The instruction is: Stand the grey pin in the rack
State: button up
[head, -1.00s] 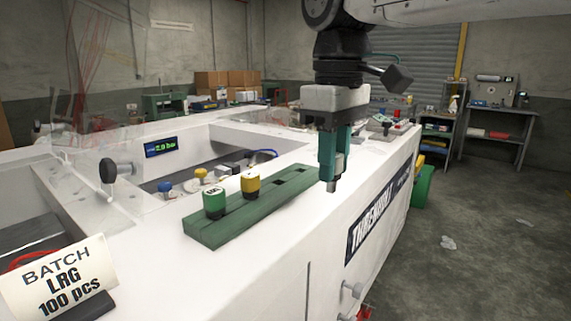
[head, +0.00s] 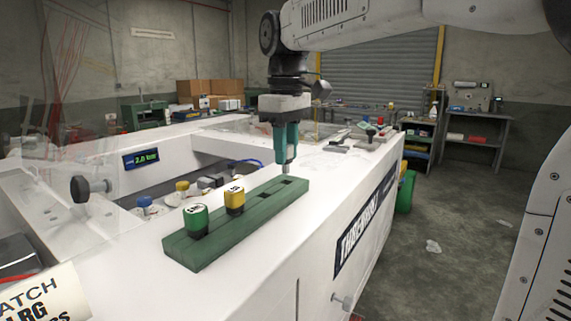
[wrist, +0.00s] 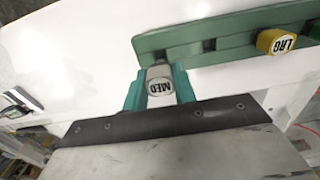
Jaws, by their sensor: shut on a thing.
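The green rack (head: 218,240) lies on the white machine top, and shows across the top of the wrist view (wrist: 232,36). A green-capped pin (head: 196,222) and a yellow-capped pin (head: 235,202) stand in its near part. The pin is about upright at the rack's far end. Its tip shows just below the fingers in the head view; I cannot tell whether it touches the rack. Empty square openings show in the rack's far part.
A batch sign (head: 42,298) stands at the near left. A clear guard with a black knob (head: 82,188) is left of the rack. A recess with small bottles (head: 182,190) lies behind it. The white top right of the rack is clear.

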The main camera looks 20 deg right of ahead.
jog(key=shift+f, duration=1.65)
jog(key=shift+f, duration=0.1)
jog(key=o, duration=1)
jog(key=shift+f, duration=0.1)
notch_tip(320, 180, up, 12)
jog(key=shift+r, duration=0.2)
jog(key=s+d+f+m, duration=0.1)
jog(key=s+f+m, duration=0.2)
jog(key=s+f, duration=0.9)
jog(key=s+d+f+m+t, duration=0.1)
jog(key=s+d+f+m, duration=0.1)
jog(key=s+f, duration=1)
jog(key=shift+s+f+m, duration=0.35)
jog(key=shift+s+m, duration=0.2)
jog(key=shift+m, duration=0.35)
